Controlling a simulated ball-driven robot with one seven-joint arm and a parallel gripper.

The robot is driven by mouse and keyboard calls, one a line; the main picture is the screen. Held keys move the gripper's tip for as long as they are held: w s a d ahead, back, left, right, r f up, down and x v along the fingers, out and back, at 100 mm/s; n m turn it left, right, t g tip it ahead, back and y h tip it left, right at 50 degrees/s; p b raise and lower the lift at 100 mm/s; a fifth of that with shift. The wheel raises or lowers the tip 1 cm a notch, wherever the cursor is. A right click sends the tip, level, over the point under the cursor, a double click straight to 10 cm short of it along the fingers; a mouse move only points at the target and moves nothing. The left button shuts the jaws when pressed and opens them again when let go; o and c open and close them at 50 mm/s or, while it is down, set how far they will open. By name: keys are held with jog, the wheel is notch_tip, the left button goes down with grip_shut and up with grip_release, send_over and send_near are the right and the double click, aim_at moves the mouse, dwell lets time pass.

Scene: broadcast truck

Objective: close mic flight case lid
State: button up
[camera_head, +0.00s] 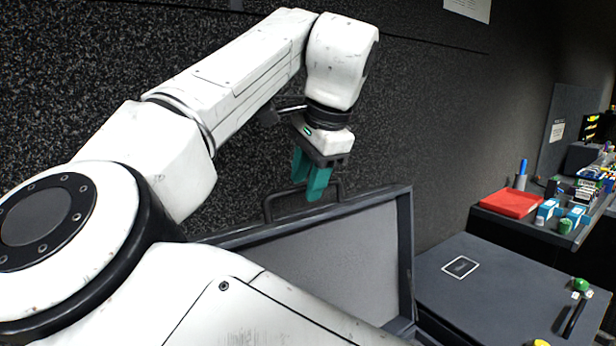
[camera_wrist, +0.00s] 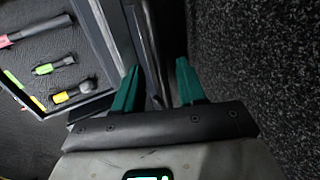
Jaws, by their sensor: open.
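The mic flight case lid (camera_head: 340,250) stands open and roughly upright in the head view, grey inside with a dark frame. A dark handle (camera_head: 268,208) sits on its top edge. My gripper (camera_head: 308,190) has teal fingers, open and pointing down at the handle. In the wrist view, my gripper (camera_wrist: 160,68) shows with a dark bar, probably the handle, between or just beyond its fingers; contact is unclear. The case base (camera_wrist: 40,62) lies to the left there, with several mics in dark foam. My arm hides the base in the head view.
A dark speckled wall (camera_head: 430,120) is close behind the lid. To the right is a dark flat top (camera_head: 500,285) with a white-framed label and small items. Beyond it, a shelf holds a red box (camera_head: 510,203), pens and small blue boxes.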

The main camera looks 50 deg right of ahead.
grip_shut()
dwell(0.3)
jog(key=shift+s, duration=0.1)
